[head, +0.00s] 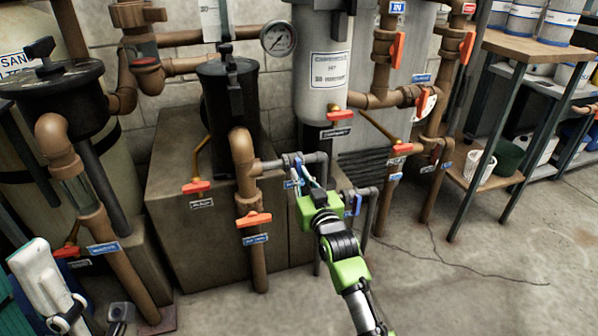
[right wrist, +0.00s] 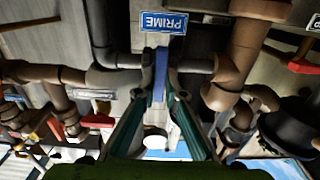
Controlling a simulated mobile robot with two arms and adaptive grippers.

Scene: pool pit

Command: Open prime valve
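The prime valve's blue handle (head: 298,163) sits on a thin grey pipe in the middle of the head view. A small blue label (head: 291,184) is just below it. In the right wrist view, which is upside down, the label (right wrist: 163,22) reads PRIME. My green right gripper (head: 300,178) reaches the valve from the front. In the right wrist view the blue handle (right wrist: 160,73) stands between the gripper's two fingertips (right wrist: 160,65), which close in on it from both sides. The fingers partly hide the handle in the head view.
A second blue valve handle (head: 354,204) is close to the right of my gripper. A brown pipe with an orange handle (head: 254,219) stands to its left. A black pump canister (head: 228,95) and white cylinder (head: 322,85) are behind. The floor (head: 470,275) at right is clear.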

